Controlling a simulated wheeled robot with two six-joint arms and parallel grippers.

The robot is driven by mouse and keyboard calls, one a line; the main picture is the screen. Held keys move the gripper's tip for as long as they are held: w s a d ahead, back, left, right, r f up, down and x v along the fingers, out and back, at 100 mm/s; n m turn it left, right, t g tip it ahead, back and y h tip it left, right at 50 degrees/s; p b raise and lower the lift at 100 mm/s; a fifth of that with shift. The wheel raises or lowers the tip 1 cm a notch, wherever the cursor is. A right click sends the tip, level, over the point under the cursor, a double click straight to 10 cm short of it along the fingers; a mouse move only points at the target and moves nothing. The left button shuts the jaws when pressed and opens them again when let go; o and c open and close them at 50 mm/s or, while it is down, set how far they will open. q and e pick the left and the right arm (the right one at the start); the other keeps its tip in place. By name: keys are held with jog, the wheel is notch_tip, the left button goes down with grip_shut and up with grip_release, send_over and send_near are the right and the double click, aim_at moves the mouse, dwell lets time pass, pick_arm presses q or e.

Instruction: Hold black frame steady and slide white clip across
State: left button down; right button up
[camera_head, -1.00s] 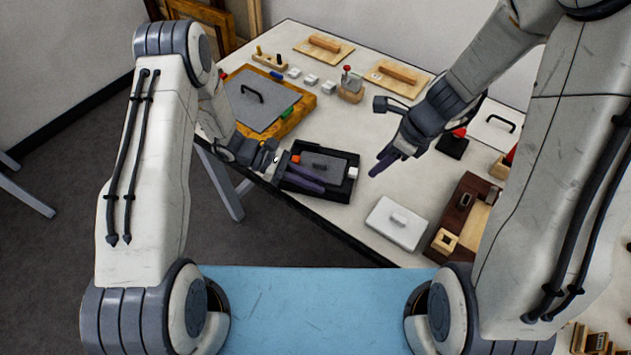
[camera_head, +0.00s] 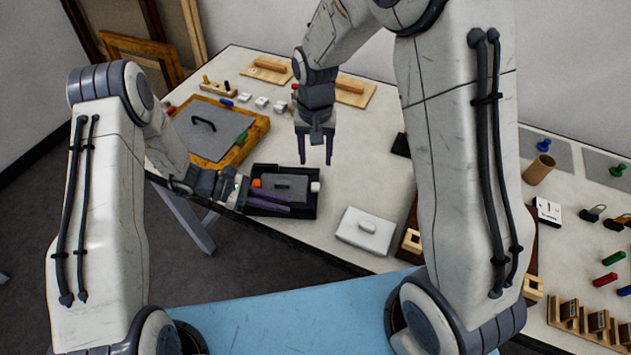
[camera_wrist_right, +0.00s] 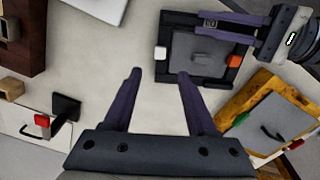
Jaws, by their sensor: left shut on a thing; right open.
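The black frame (camera_head: 290,169) lies on the table near its front edge, with a grey panel (camera_head: 283,188) inside. The white clip (camera_head: 315,187) sits at the frame's right side, and an orange clip (camera_head: 256,183) sits at its left. My left gripper (camera_head: 280,207) is shut on the frame's near side; its purple fingers also show in the right wrist view (camera_wrist_right: 207,24). My right gripper (camera_head: 315,161) is open and empty, pointing down above and behind the frame's right end. In the right wrist view the white clip (camera_wrist_right: 160,53) lies ahead of the open fingers.
A wooden-edged grey board (camera_head: 210,135) with a black handle lies behind left. Small white blocks (camera_head: 262,102) and wooden boards lie at the back. The table between frame and right arm is clear.

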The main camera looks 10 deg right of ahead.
aim_at(316, 186)
notch_tip(316, 186, down, 10)
jog(key=shift+f, duration=0.15)
dwell(0.3)
grip_shut()
dwell(1.3)
